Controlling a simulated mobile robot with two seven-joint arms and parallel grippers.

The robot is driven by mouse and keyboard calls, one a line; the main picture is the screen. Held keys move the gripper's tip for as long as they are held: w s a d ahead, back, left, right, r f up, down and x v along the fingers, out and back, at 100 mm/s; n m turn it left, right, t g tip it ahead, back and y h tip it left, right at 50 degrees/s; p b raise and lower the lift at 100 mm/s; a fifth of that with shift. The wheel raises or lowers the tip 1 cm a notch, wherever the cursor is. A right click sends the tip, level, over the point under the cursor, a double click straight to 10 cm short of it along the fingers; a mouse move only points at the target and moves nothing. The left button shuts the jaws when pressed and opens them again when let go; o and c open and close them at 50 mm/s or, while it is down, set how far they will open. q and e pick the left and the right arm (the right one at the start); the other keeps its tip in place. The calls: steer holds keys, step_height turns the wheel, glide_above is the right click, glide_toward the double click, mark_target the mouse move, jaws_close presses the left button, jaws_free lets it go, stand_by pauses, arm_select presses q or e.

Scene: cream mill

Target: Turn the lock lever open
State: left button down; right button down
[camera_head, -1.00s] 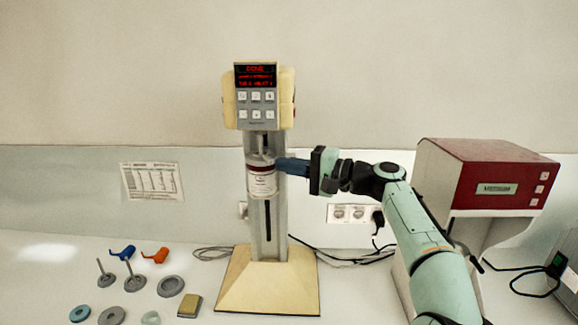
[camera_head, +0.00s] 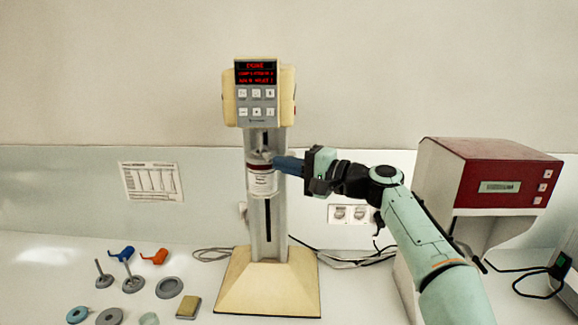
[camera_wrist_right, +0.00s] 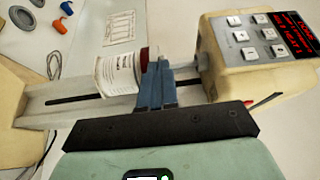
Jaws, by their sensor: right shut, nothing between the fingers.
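The cream mill (camera_head: 268,225) stands upright, with a cream head and keypad above a grey column. A white labelled jar (camera_head: 262,182) with a dark red band sits against the column. My right gripper (camera_head: 277,164) has blue fingers, shut and empty, with their tips at the right side of the jar's upper part. In the right wrist view the fingers (camera_wrist_right: 158,68) are beside the jar's red band (camera_wrist_right: 144,60); I cannot tell whether they touch. A small red part (camera_wrist_right: 264,102) shows at the head's side. My left gripper is out of view.
A red and cream machine (camera_head: 490,175) stands at the right, near my right arm. Several small parts, including an orange one (camera_head: 155,257) and a blue one (camera_head: 121,253), lie at the left. Cables (camera_head: 345,256) run behind the mill. A paper sheet (camera_head: 151,181) hangs on the wall.

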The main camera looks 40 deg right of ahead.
mark_target(260, 169)
steer(key=a+m+h, duration=0.1)
steer(key=a+h, duration=0.1)
steer(key=a+m+t+h+b, duration=0.1)
steer(key=m+h, duration=0.1)
steer(key=shift+w+a+h, duration=0.2)
steer(key=shift+a+h, duration=0.2)
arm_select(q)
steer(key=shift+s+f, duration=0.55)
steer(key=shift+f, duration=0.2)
arm_select(e)
steer(key=shift+w+a, duration=0.7)
steer(key=shift+a, duration=0.25)
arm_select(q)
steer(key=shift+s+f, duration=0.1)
arm_select(e)
steer(key=shift+s+d, duration=0.1)
steer(key=shift+s, duration=0.05)
